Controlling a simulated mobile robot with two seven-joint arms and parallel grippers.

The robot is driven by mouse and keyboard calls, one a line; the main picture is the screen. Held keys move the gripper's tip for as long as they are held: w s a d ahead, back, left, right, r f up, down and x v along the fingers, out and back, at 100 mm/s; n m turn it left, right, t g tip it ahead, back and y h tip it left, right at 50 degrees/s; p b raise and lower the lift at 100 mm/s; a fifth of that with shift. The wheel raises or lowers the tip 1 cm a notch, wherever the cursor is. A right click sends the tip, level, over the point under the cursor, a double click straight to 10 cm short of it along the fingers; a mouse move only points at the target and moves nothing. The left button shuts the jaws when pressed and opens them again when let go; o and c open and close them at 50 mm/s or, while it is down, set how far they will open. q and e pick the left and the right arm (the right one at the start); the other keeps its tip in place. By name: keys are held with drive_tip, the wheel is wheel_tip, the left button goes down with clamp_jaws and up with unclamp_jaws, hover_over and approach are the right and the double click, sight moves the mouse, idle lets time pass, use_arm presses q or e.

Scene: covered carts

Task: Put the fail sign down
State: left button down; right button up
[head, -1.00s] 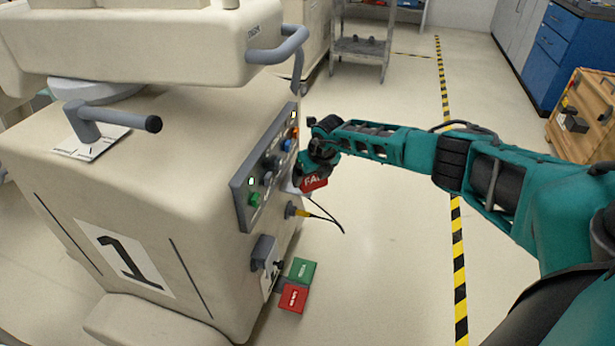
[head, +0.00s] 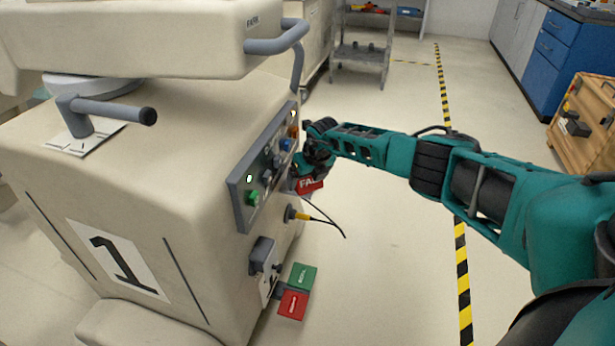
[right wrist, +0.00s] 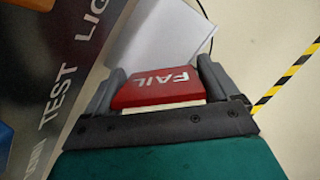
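The red FAIL sign (head: 309,185) is at my right gripper (head: 312,168), beside the cart's control panel. In the right wrist view the FAIL sign (right wrist: 158,87) sits between the two fingers of the right gripper (right wrist: 158,92), which are shut on it. A pale grey plate or holder (right wrist: 155,40) shows just beyond the sign; whether the sign touches it I cannot tell. The cart (head: 190,190) marked 1 stands at the left. My left gripper is not in view.
The panel (head: 262,170) has coloured buttons and knobs close to my right gripper. A cable with a yellow plug (head: 301,216) hangs below. Open floor lies to the right, with a striped line.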

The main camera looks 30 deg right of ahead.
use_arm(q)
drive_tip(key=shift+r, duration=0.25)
use_arm(e)
drive_tip(key=shift+o, duration=0.9)
drive_tip(key=shift+r, duration=0.1)
drive_tip(key=shift+r, duration=0.15)
use_arm(q)
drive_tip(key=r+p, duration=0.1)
drive_tip(key=p, duration=0.1)
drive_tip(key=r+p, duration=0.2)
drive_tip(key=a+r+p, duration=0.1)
drive_tip(key=p, duration=0.1)
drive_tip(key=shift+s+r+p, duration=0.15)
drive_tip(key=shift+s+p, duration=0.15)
drive_tip(key=shift+p, duration=0.05)
use_arm(e)
drive_tip(key=v, duration=1.2)
drive_tip(key=shift+r, duration=0.25)
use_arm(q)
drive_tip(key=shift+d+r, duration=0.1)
